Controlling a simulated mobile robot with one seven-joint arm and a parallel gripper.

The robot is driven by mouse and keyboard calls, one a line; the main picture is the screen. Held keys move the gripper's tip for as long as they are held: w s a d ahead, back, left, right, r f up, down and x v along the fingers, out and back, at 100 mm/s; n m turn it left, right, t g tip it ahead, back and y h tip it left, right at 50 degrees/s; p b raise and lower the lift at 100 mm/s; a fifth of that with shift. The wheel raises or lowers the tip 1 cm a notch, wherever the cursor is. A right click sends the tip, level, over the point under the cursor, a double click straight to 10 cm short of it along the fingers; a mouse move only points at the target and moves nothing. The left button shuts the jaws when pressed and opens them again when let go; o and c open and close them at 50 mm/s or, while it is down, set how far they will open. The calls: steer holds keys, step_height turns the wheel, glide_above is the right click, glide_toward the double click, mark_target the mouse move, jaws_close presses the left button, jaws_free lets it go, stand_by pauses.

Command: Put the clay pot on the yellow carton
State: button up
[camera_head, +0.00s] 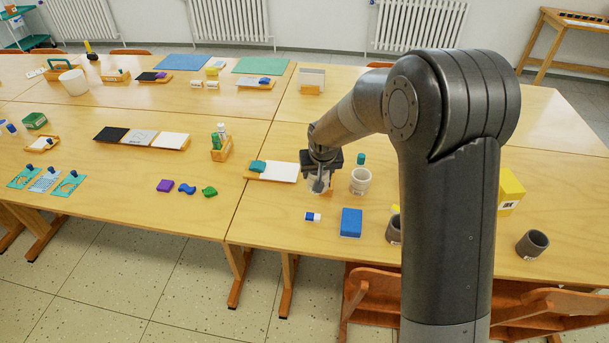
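The yellow carton (511,189) stands on the right part of the table, partly hidden behind my arm. A dark grey-brown pot (533,244) stands near the table's front right edge. A similar dark pot (393,231) shows left of my arm, which hides part of it. I cannot tell which is the clay pot.
A blue block (351,222) and a small blue-and-white eraser (312,217) lie in front of my gripper. A white board with a teal block (258,166) lies just left of it. Wooden chairs (370,300) stand against the front edge. The table's far right is clear.

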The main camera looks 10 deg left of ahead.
steer(key=shift+d+r, duration=0.35)
steer(key=shift+d, duration=0.15)
step_height(320, 180, up, 17)
steer(key=w+d+m+h, duration=0.1)
steer(key=w+d+m, duration=0.25)
steer(key=d, duration=1.25)
steer(key=w+d+m+h, duration=0.1)
steer(key=w+d+m, duration=0.25)
steer(key=d, duration=1.25)
steer(key=s+d+m+g+h, duration=0.1)
steer(key=s+d+m, duration=0.3)
steer(key=d, duration=1.2)
steer(key=s+d+m+h, duration=0.1)
steer(key=s+d, duration=0.5)
steer(key=d, duration=1.1)
glide_above(510, 186)
step_height(510, 186, down, 12)
steer(key=shift+f, duration=1.9)
